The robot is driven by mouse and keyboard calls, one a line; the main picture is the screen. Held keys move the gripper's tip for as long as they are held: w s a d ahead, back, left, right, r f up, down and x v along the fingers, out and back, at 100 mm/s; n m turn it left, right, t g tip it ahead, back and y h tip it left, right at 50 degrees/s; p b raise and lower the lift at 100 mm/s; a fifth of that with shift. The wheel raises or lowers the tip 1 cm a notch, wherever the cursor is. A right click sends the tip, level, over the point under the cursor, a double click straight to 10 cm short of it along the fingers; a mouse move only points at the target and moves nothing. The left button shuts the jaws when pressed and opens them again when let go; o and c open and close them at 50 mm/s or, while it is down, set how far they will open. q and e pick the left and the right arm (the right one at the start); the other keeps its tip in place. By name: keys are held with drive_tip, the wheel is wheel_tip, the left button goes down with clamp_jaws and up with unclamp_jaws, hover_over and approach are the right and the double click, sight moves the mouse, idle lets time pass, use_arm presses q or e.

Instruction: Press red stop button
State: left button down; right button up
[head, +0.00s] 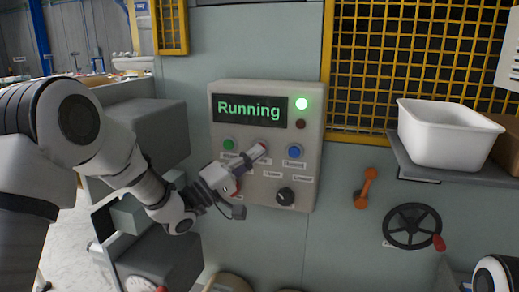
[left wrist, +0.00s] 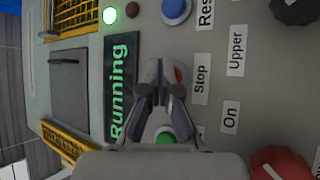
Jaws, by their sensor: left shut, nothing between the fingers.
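The red stop button (left wrist: 178,75) shows as a small red sliver beside my left fingertips in the left wrist view, next to the "Stop" label; the fingers hide most of it. In the head view the stop button (head: 264,146) is a bit of red at the fingertips. My left gripper (head: 259,152) is shut and empty, its tips over the button; I cannot tell whether they touch it. It also shows in the left wrist view (left wrist: 160,75). The display (head: 249,108) reads "Running", and the green lamp (head: 301,104) is lit. My right gripper is out of view.
The panel also has a green button (head: 229,144), a blue reset button (head: 294,152), a black knob (head: 286,196) and a larger red knob or button (left wrist: 280,164). A white bin (head: 445,140) stands on a shelf at right, above a handwheel (head: 412,226).

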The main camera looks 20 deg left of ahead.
use_arm(q)
drive_tip(key=shift+w, duration=0.2)
drive_tip(key=shift+s, duration=0.1)
idle(0.4)
drive_tip(key=shift+s, duration=0.8)
drive_tip(key=shift+s+a, duration=0.1)
drive_tip(key=shift+s, duration=2.35)
